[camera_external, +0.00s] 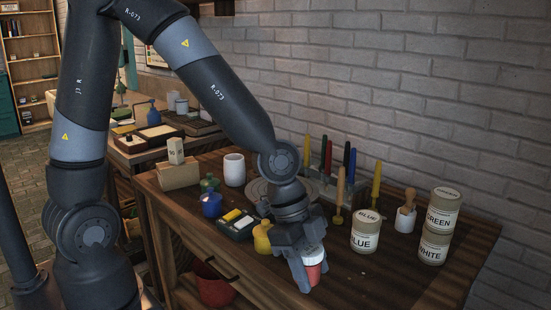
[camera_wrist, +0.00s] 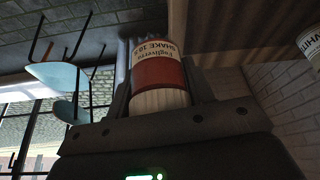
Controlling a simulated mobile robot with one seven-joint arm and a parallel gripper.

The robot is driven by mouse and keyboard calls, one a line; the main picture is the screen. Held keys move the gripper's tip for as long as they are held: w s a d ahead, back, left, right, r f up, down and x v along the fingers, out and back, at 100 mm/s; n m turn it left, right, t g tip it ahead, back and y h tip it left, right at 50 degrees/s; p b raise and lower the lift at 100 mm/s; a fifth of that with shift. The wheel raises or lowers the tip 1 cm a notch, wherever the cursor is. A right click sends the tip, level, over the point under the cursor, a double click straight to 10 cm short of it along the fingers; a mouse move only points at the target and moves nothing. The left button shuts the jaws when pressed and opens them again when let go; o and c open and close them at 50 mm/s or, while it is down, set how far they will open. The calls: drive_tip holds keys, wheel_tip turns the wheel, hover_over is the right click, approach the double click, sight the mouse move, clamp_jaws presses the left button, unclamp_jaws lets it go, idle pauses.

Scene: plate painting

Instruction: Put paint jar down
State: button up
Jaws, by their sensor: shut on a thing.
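My gripper (camera_external: 311,277) is shut on a red paint jar (camera_external: 315,272) with a white lid, low over the front part of the wooden table (camera_external: 385,283). In the wrist view the jar (camera_wrist: 158,72) sits between the two fingers, with a red band and a cream label with printed text. The external view does not clearly show whether the jar's bottom touches the tabletop; a finger hides part of it.
A BLUE jar (camera_external: 365,233) stands right of my gripper. A GREEN jar (camera_external: 443,208) is stacked on a WHITE jar (camera_external: 434,246). A yellow pot (camera_external: 262,238) and a dark paint tray (camera_external: 236,224) are close on the left. The right front tabletop is mostly clear.

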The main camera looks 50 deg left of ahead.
hover_over(325, 288)
drive_tip(key=a, duration=0.1)
drive_tip(key=f, duration=0.7)
drive_tip(key=shift+s+a+f, duration=0.15)
drive_tip(key=shift+s+a, duration=0.05)
drive_tip(key=shift+s, duration=0.05)
drive_tip(key=shift+f, duration=2)
drive_tip(key=shift+f, duration=0.15)
drive_tip(key=o, duration=1.1)
drive_tip(key=shift+c, duration=0.2)
